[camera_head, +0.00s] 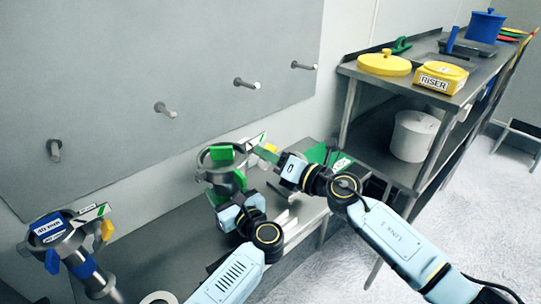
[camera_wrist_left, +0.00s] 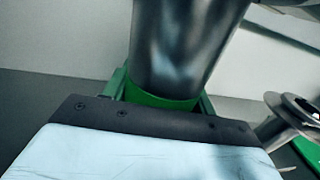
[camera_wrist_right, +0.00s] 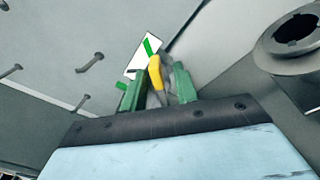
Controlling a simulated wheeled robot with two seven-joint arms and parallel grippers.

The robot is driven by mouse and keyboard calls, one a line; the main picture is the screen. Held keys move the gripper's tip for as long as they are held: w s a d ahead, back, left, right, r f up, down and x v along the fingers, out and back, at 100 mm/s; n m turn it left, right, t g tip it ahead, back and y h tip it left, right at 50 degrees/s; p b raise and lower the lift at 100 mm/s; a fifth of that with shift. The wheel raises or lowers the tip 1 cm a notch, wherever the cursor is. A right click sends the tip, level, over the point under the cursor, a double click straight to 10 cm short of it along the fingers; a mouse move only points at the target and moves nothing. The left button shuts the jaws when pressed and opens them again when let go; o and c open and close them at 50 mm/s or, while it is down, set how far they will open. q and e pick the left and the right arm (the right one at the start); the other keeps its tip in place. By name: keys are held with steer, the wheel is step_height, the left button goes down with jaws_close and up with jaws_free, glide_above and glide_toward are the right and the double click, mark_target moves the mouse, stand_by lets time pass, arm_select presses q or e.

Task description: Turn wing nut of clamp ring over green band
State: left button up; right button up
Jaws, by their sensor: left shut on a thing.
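The steel clamp ring (camera_head: 203,160) with a green label sits at the top of a steel tube, left of centre in the head view. Its yellow wing nut (camera_head: 271,148) sticks out at the right, beside a white tag with a green stripe (camera_wrist_right: 145,56). My right gripper (camera_head: 266,154) has its green fingers on either side of the yellow wing nut (camera_wrist_right: 156,72), with a gap showing between them. My left gripper (camera_wrist_left: 162,100) is shut on the steel tube (camera_wrist_left: 185,45) at its green band (camera_wrist_left: 160,101). The head view mostly hides this grip.
A second steel ring with a blue label (camera_head: 48,228) and its own yellow nut stands at the far left. Several pegs (camera_head: 165,110) stick out of the grey wall panel. A shelf (camera_head: 400,80) at the right holds yellow lids (camera_head: 384,64) and a blue pot (camera_head: 486,26).

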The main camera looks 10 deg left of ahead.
steer(key=shift+d, duration=0.1)
steer(key=v, duration=1.2)
arm_select(q)
steer(key=o, duration=1.6)
steer(key=shift+o, duration=0.2)
